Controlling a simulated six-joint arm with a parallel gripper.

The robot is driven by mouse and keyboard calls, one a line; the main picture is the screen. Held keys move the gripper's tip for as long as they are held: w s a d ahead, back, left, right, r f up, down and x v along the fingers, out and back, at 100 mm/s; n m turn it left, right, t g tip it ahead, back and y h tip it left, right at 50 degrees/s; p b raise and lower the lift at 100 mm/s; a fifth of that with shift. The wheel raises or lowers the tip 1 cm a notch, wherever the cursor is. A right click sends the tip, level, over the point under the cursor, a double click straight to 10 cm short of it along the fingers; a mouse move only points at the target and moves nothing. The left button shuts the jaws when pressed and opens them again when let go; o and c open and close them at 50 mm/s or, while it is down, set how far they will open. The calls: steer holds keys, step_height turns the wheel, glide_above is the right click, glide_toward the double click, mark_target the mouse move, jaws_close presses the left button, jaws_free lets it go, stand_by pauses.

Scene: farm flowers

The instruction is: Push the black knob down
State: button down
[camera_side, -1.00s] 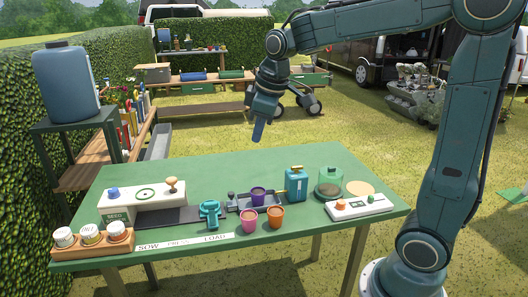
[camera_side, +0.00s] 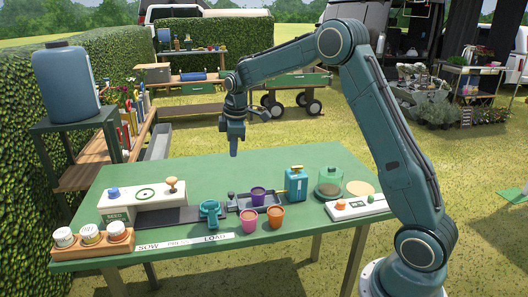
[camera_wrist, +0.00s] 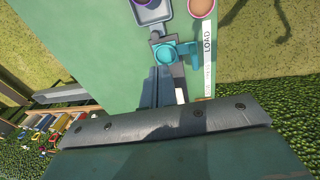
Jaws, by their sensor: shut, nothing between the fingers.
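My gripper (camera_side: 234,153) is shut and empty, pointing down above the back part of the green table, clear of everything on it. I cannot pick out a clearly black knob. A small dark upright piece (camera_side: 231,197) stands at the left end of the grey tray (camera_side: 272,205), in front of and below my gripper. The white seed box (camera_side: 150,204) at left carries a blue knob (camera_side: 113,192) and a tan knob (camera_side: 172,183). A white control box (camera_side: 355,208) at right has small coloured knobs. The teal holder (camera_side: 210,210) also shows in the wrist view (camera_wrist: 166,53).
A purple pot (camera_side: 258,194) sits in the grey tray. A pink pot (camera_side: 249,221) and an orange pot (camera_side: 276,216) stand in front. The back of the table (camera_side: 190,172) is clear.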

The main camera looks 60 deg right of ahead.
mark_target(232, 193)
steer(key=shift+w+d+f, duration=0.35)
steer(key=shift+f, duration=0.25)
steer(key=shift+w+d+f, duration=0.3)
steer(key=shift+w+f, duration=0.05)
steer(key=shift+f, duration=0.2)
steer(key=f, duration=0.4)
steer(key=w+f, duration=0.1)
steer(key=f, duration=0.4)
steer(key=w+f, duration=0.1)
steer(key=f, duration=0.3)
steer(key=shift+d+f, duration=0.3)
steer(key=shift+f, duration=0.1)
steer(key=shift+f, duration=1.05)
steer(key=shift+s, duration=0.1)
steer(key=shift+r, duration=0.1)
step_height(232, 193, up, 14)
steer(key=s, duration=0.1)
steer(key=shift+s+a, duration=0.35)
steer(key=shift+s, duration=0.05)
